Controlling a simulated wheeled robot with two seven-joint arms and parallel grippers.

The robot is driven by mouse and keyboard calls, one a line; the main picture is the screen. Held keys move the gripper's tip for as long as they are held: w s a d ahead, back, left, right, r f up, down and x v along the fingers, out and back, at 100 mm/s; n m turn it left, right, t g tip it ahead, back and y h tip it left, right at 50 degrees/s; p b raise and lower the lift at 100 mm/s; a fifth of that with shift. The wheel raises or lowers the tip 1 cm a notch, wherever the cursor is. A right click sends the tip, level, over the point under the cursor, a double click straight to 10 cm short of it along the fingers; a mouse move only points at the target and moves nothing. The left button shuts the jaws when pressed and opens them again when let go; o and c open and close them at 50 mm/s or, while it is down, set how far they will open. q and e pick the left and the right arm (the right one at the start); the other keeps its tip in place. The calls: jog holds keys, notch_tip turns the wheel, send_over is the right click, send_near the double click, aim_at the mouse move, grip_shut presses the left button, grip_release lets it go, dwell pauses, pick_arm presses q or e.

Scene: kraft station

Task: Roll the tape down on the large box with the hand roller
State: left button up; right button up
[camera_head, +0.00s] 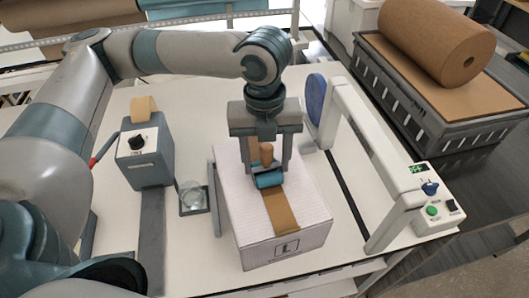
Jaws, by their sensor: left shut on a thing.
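The large box (235,225) is white with an "L" label on its front face and stands on the white table. A strip of brown tape (281,217) runs along its top and over the front edge. The hand roller (269,180) has a teal cylinder and a tan handle. My left gripper (265,158) points down over the box and is shut on the roller's handle. The roller's cylinder lies at the tape, and I cannot tell if it presses on it. The gripper and roller hide the tape's far part. My right gripper is not in view.
A grey tape dispenser (146,155) with a knob stands left of the box. A white arch frame (368,140) with buttons stands to the right. A large brown paper roll (437,40) lies on a dark crate at the back right.

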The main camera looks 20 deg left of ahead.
aim_at(270, 181)
pick_arm(q)
jog(key=shift+s+d, duration=0.25)
jog(key=shift+s, duration=0.05)
dwell(0.4)
jog(key=shift+s+d+p, duration=0.4)
jog(key=shift+s+d, duration=0.05)
jog(key=shift+s+d+f, duration=0.1)
jog(key=shift+s+d, duration=0.2)
jog(key=shift+s, duration=0.1)
jog(key=shift+s+d, duration=0.1)
jog(key=shift+s, duration=0.05)
jog(key=shift+s+d+p, duration=0.7)
jog(key=shift+p, duration=0.05)
